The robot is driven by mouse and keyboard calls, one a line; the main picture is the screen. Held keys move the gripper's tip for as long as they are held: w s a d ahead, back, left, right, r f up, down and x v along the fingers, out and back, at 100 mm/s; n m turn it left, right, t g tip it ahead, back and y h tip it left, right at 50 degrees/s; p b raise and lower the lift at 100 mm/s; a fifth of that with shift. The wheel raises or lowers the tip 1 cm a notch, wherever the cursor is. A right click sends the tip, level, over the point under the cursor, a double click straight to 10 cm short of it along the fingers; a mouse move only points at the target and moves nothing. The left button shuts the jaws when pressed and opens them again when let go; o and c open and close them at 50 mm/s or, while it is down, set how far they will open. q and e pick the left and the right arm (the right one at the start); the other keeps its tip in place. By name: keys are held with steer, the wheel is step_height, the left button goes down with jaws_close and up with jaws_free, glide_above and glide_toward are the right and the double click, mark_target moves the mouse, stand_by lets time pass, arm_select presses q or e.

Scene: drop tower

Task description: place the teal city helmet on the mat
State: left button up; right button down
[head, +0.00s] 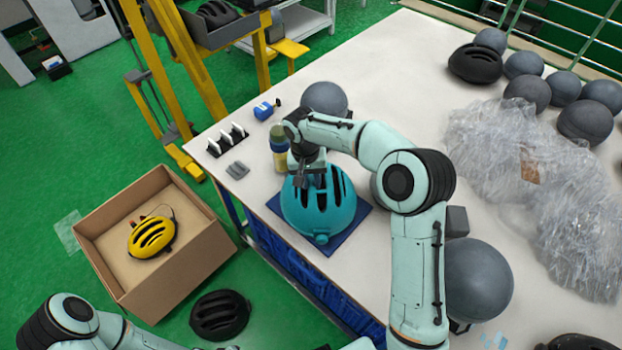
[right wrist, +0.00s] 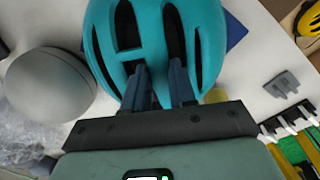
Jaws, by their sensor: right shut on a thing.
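The teal city helmet (head: 318,212) is over the dark blue mat (head: 345,232) near the table's front-left edge. The helmet covers most of the mat, and only its corners show. I cannot tell whether the helmet touches the mat or hangs just above it. My right gripper (head: 313,180) points down at the top of the helmet and is shut on it at the vents. In the right wrist view the fingers (right wrist: 160,88) reach into the helmet's (right wrist: 205,45) vent slots, and a mat corner (right wrist: 236,30) shows beside it. My left gripper is out of view.
A bottle (head: 279,148), a blue tool (head: 266,109) and a black rack (head: 228,140) stand behind the helmet. Grey balls (head: 477,280) and crumpled clear wrap (head: 540,190) lie to the right. A cardboard box (head: 180,272) with a yellow helmet (head: 152,237) is on the floor.

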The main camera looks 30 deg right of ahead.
steer(key=shift+f, duration=0.1)
steer(key=c, duration=0.9)
jaws_free()
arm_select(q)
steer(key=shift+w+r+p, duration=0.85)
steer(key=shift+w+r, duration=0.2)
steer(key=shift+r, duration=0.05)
arm_select(e)
steer(key=r, duration=0.8)
steer(key=a+r, duration=0.1)
steer(key=r, duration=0.3)
steer(key=shift+w+a+r, duration=0.1)
steer(key=shift+w, duration=0.2)
